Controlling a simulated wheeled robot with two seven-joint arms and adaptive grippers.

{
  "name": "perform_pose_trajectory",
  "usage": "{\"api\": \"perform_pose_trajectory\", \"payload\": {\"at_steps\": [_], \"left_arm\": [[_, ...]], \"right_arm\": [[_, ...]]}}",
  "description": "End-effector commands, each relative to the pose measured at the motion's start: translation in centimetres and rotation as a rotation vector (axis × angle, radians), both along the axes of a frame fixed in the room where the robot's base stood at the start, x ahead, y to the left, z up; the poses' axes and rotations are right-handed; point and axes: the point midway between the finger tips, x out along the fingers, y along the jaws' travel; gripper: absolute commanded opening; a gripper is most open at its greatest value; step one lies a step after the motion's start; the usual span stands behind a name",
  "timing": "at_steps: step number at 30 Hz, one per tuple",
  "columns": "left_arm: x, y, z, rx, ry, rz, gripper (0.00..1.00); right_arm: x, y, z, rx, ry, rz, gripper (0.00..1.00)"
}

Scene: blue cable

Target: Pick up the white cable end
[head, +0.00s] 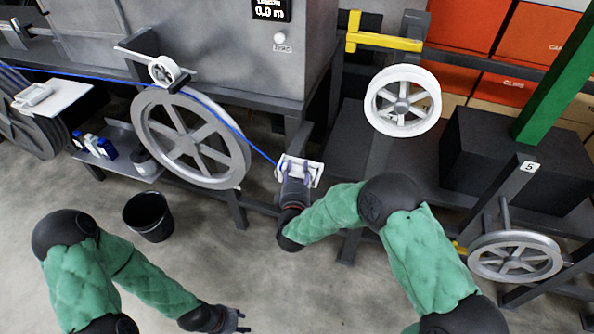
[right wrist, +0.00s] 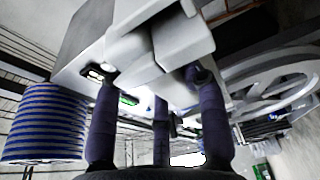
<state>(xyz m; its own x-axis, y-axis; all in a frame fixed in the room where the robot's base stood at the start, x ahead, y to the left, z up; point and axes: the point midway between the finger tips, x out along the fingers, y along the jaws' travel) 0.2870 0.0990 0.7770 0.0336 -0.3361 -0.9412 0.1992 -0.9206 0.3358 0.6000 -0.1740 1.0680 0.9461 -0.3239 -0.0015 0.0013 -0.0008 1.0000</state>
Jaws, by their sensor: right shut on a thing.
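The white cable end (head: 312,170) is a white blocky piece at the right end of the blue cable (head: 235,128), in the middle of the head view. My right gripper (head: 293,170) is shut on it, with its dark fingers around the piece. In the right wrist view the white block (right wrist: 150,50) fills the upper middle, with the purple-grey fingers (right wrist: 160,105) pressed up against it; the exact contact points are partly hidden. My left gripper (head: 240,320) is low in the head view, empty, over the floor, its fingers apart.
The cable passes a small white pulley (head: 163,70) and a big grey wheel (head: 190,138). A black bucket (head: 148,215) stands on the floor. A white spoked wheel (head: 402,100) and a lower grey wheel (head: 515,256) are at the right. A blue-striped spool (right wrist: 45,122) shows in the right wrist view.

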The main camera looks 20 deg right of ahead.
Motion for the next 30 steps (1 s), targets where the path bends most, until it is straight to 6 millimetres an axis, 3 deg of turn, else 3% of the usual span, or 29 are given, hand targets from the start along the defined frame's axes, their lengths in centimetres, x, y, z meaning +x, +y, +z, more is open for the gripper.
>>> {"api": "perform_pose_trajectory", "payload": {"at_steps": [10,19,30], "left_arm": [[0.0,0.0,0.9,0.000,0.000,0.000,0.40],[0.0,0.0,2.5,0.000,0.000,0.000,0.40],[0.0,0.0,3.6,0.000,0.000,0.000,0.40]], "right_arm": [[-0.1,0.2,3.7,0.000,-0.004,0.002,0.13],[-3.8,3.6,9.7,0.001,-0.007,0.005,0.13],[-9.1,8.3,12.3,-0.001,-0.003,0.004,0.13]]}}
